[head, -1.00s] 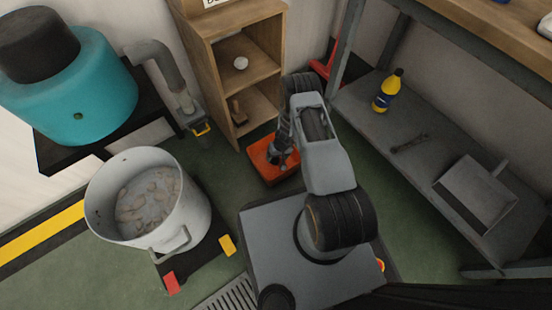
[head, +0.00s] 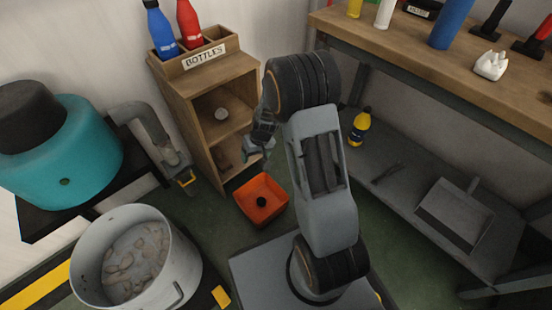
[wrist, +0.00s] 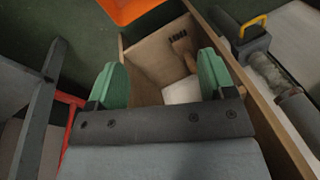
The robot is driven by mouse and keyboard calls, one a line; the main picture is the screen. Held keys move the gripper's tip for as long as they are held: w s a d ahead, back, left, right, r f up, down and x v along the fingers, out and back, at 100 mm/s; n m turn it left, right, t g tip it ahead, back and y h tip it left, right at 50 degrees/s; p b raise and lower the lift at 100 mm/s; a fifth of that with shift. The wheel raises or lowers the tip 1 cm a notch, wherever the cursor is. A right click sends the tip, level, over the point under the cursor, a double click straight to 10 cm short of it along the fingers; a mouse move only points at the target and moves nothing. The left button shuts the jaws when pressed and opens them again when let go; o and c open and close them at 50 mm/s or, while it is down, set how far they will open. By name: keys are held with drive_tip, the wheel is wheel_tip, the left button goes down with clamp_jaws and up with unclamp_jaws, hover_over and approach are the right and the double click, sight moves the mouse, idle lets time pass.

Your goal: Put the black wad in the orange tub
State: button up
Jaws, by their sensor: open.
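The orange tub (head: 278,208) sits on the green floor in front of the wooden shelf unit, and its edge shows at the top of the wrist view (wrist: 124,8). The black wad (head: 261,202) lies inside the tub, on its bottom. My gripper (head: 258,150) is raised above and behind the tub, close to the shelf unit. In the wrist view its two green fingers (wrist: 162,82) are wide apart with nothing between them.
A big pot (head: 185,262) stands at the left. The metal bench shelf (head: 400,190) at the right carries a yellow bottle (head: 360,128) and a dustpan (head: 455,210).

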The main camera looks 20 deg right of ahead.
drive_tip(key=s+r+t+h, duration=0.1)
drive_tip(key=s+r+h, duration=0.1)
drive_tip(key=s+r, duration=1.6)
drive_tip(key=shift+d+r+h, duration=0.2)
drive_tip(key=shift+r+h, duration=0.1)
drive_tip(key=shift+r, duration=0.75)
